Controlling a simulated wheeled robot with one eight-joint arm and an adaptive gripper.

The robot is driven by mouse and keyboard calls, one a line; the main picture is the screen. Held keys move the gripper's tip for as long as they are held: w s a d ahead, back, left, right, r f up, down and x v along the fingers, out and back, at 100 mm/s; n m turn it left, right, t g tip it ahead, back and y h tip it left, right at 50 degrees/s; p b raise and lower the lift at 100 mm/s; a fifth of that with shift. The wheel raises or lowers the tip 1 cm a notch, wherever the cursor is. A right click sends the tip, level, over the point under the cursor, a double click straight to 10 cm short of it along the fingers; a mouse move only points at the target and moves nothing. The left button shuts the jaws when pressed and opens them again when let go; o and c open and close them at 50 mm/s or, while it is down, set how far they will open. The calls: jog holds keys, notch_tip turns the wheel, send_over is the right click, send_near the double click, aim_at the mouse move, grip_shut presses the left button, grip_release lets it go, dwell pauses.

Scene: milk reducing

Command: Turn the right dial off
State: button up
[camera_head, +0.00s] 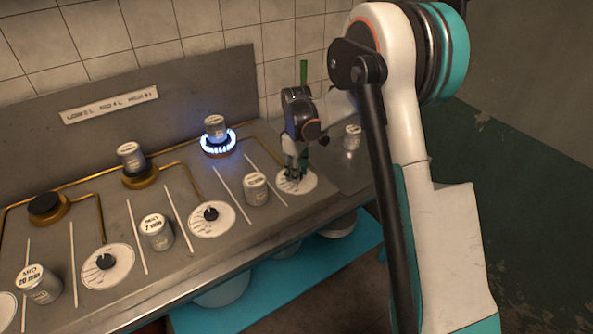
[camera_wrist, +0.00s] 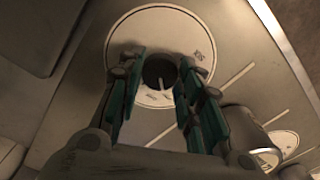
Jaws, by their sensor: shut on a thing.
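The right dial (camera_head: 305,184) is a white round plate at the right end of the stove's row of dials. In the wrist view its plate (camera_wrist: 160,22) shows with a dark knob (camera_wrist: 160,70) at the centre. My gripper (camera_head: 293,174) points down over this dial. In the wrist view the teal-padded fingers stand on both sides of the knob, shut on it.
A middle dial (camera_head: 212,219) and a left dial (camera_head: 107,265) lie to the left. Labelled cans stand between the dials, one (camera_head: 256,189) just left of my gripper. Another can (camera_head: 352,137) stands to the right. The tiled wall is behind.

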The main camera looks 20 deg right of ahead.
jog(key=shift+m, duration=0.3)
jog(key=m+p, duration=0.1)
jog(key=m, duration=0.3)
jog(key=shift+m, duration=0.3)
jog(key=m, duration=0.4)
jog(key=shift+m+p, duration=0.3)
dwell(0.3)
jog(key=o, duration=1.1)
notch_tip(320, 180, up, 12)
